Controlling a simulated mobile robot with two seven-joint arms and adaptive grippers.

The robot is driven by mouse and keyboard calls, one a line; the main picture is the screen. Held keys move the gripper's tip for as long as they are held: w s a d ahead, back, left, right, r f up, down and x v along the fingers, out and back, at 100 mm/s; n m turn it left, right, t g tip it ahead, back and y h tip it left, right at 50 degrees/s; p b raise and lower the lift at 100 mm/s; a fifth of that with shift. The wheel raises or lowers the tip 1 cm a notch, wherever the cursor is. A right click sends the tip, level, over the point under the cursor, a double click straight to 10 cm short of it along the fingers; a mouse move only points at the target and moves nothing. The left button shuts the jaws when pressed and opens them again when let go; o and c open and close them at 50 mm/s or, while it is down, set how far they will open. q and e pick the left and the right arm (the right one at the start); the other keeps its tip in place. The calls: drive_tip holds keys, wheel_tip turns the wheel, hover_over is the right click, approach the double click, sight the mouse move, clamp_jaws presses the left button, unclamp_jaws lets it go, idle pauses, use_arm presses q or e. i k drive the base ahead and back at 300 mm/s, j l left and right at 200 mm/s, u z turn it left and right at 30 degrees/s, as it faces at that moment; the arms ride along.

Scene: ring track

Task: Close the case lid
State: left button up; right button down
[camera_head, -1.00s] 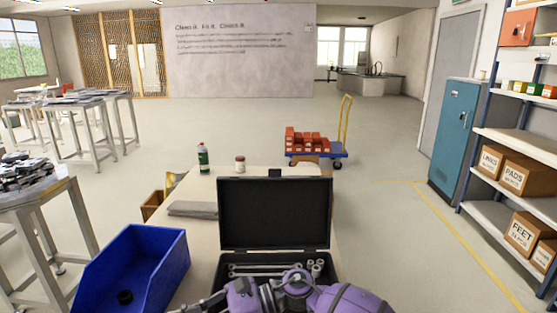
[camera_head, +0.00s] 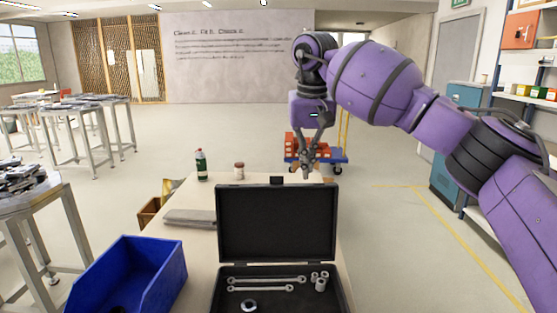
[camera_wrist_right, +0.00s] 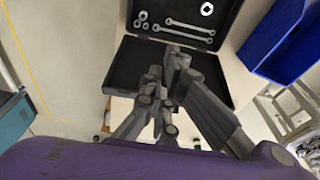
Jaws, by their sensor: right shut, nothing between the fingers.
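The black case stands open on the table. Its lid (camera_head: 276,222) is upright in the head view, and its base (camera_head: 222,303) holds two wrenches (camera_head: 267,283), several sockets (camera_head: 320,280) and a metal ring (camera_head: 249,305). My right gripper (camera_head: 307,173) is shut and empty, pointing down behind and above the lid's top edge. In the right wrist view, the gripper fingers (camera_wrist_right: 170,75) show in front of the lid (camera_wrist_right: 125,72), with the tools in the base beyond. I cannot tell whether the fingers touch the lid. My left gripper is out of view.
A blue bin (camera_head: 125,275) stands left of the case. A grey folded cloth (camera_head: 190,217), a green bottle (camera_head: 200,164) and a small jar (camera_head: 239,170) are on the table (camera_head: 205,197). A cart with red-orange boxes (camera_head: 295,146) stands on the floor behind.

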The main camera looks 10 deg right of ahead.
sight(276, 222)
drive_tip(key=i, duration=0.85)
